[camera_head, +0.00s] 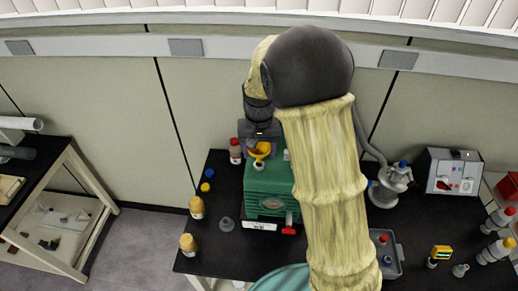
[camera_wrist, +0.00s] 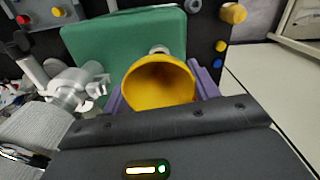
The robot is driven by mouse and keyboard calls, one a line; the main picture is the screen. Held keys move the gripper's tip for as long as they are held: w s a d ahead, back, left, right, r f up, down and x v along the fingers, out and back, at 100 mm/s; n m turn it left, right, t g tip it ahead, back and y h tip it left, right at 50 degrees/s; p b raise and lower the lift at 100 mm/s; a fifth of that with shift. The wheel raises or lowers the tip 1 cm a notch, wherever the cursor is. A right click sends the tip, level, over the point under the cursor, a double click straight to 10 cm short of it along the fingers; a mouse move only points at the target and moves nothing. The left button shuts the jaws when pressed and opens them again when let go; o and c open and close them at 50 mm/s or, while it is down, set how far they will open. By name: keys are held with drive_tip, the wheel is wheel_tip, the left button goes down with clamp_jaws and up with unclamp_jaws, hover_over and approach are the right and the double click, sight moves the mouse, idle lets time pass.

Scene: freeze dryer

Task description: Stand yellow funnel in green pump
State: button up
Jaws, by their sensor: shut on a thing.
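The yellow funnel (camera_head: 260,150) is between the fingers of my gripper (camera_head: 260,144), over the back-left part of the green pump (camera_head: 268,188). In the wrist view the funnel (camera_wrist: 158,84) shows its wide mouth towards the camera, with purple fingers (camera_wrist: 205,82) on both sides. My gripper is shut on it. The green pump (camera_wrist: 115,45) lies behind the funnel in that view. A small white fitting shows just under the funnel in the head view. The funnel's stem is hidden, so I cannot tell whether it is inside the pump's opening.
A red-capped bottle (camera_head: 235,150) stands close left of my gripper. Amber bottles (camera_head: 197,207) and a clear flask (camera_head: 227,224) stand left of the pump. A glass vessel (camera_head: 390,185), a grey tray (camera_head: 396,255) and a white control box (camera_head: 450,172) are to the right.

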drive_tip(key=shift+f+b, duration=0.5)
drive_tip(key=shift+f, duration=0.75)
idle(2.5)
drive_tip(key=o, duration=1)
drive_tip(key=shift+o, duration=0.2)
drive_tip(key=shift+r, duration=0.1)
wheel_tip(320, 180, up, 17)
drive_tip(key=b, duration=0.3)
idle(0.3)
